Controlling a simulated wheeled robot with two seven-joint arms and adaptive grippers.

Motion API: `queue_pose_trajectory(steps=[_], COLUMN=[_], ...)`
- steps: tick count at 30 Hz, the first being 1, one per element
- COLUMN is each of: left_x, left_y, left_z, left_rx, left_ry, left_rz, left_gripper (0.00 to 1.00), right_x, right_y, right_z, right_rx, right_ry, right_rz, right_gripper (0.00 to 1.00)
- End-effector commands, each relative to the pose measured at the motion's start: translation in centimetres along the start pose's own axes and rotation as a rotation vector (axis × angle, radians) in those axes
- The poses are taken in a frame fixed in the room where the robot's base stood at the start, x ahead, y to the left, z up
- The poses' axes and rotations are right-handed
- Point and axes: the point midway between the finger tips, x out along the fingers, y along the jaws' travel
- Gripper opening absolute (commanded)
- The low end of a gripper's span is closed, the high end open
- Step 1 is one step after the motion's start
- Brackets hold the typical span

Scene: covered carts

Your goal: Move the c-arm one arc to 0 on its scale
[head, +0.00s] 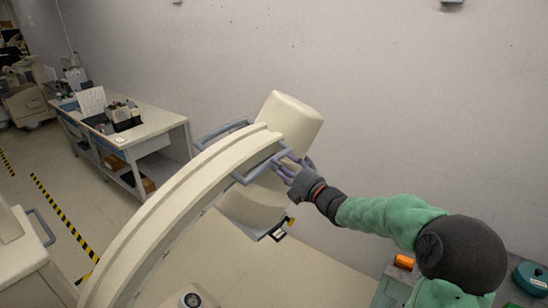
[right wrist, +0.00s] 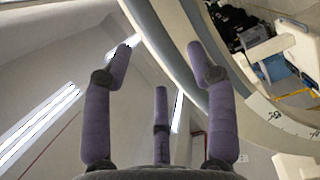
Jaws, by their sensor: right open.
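The c-arm's arc (head: 170,215) is a cream curved band rising from the lower left to a boxy cream head (head: 290,118) in the head view. A blue-grey handle (head: 245,180) stands out from the arc's right side near the top. My right gripper (head: 284,165), with purple fingers, is at this handle; whether it touches is unclear. In the right wrist view my fingers (right wrist: 160,58) are spread apart, with a grey-blue curved bar passing beyond and between them. Scale marks (right wrist: 275,114) show on a pale surface at the right; the reading is not legible. My left gripper is out of view.
A second blue-grey handle (head: 222,130) is on the arc's far side. A white table (head: 150,125) with equipment stands at the back left. Yellow-black tape (head: 62,212) marks the floor. An orange item (head: 404,262) and a teal round item (head: 531,277) lie at lower right.

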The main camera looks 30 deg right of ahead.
Motion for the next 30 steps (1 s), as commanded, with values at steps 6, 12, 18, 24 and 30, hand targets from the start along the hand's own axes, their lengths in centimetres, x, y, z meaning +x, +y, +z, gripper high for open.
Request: queue_pose_trajectory(steps=[6,12,18,24,30], left_x=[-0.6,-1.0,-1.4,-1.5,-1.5], left_y=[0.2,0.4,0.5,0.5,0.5], left_z=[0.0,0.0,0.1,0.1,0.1], left_rx=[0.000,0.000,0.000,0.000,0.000], left_ry=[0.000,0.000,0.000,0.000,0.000], left_rz=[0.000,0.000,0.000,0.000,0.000], left_gripper=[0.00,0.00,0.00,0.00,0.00], right_x=[1.8,3.3,4.5,5.0,5.1], right_y=[0.1,0.1,0.1,0.1,0.0], right_z=[0.0,0.0,0.0,0.0,0.0], right_rx=[0.000,0.000,0.000,0.000,0.000], right_ry=[0.001,0.000,0.000,-0.001,-0.001], right_rz=[0.000,0.001,0.000,0.001,0.001], right_gripper=[0.57,0.57,0.57,0.57,0.57])
